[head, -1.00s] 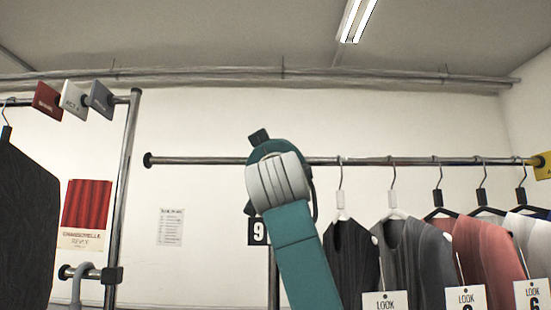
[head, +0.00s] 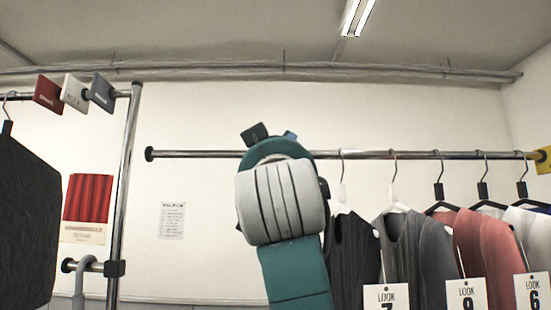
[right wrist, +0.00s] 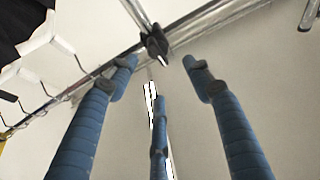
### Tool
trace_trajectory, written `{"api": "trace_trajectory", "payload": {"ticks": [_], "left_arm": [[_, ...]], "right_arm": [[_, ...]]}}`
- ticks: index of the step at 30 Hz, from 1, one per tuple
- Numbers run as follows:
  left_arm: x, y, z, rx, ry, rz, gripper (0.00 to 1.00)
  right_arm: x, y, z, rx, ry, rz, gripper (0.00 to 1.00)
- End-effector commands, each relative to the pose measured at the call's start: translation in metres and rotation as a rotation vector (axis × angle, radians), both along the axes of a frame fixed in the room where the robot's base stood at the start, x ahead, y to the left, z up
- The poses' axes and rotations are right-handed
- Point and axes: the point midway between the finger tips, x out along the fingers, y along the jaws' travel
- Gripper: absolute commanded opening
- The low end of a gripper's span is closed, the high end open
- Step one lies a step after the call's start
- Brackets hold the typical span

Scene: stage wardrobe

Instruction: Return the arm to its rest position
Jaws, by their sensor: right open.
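My right arm (head: 296,270), teal with a pale grey ribbed joint, rises in the middle of the head view, in front of the clothes rail. Its gripper is mostly hidden behind the joint there. In the right wrist view my right gripper (right wrist: 162,76) shows as blue ribbed fingers, spread apart with nothing between them. The fingers point up toward the ceiling area and a metal rail. My left gripper is not in view.
A chrome rail (head: 210,154) carries garments on hangers, including a grey one (head: 402,250) and a pink one (head: 485,250), with LOOK tags. A second rack (head: 128,180) with a dark garment (head: 25,220) stands left. White wall lies between.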

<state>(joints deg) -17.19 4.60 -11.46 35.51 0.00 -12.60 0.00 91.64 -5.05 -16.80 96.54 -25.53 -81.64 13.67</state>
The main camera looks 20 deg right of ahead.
Motion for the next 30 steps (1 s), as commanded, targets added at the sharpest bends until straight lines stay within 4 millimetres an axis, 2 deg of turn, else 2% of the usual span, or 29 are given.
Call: {"api": "trace_trajectory", "payload": {"ticks": [6,23,26,29,30], "left_arm": [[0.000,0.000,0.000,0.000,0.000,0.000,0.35],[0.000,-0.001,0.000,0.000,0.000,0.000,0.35],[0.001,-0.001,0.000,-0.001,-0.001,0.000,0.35],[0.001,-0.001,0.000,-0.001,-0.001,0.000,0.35],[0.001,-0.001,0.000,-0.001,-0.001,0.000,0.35]], "right_arm": [[-0.014,0.004,-0.007,0.001,0.001,0.001,0.50],[-0.012,0.004,-0.009,0.001,0.005,0.001,0.50],[0.000,0.002,-0.029,0.001,0.038,0.006,0.50],[0.026,-0.001,-0.074,0.002,0.113,0.017,0.50],[0.038,-0.003,-0.100,0.002,0.153,0.025,0.50]]}}
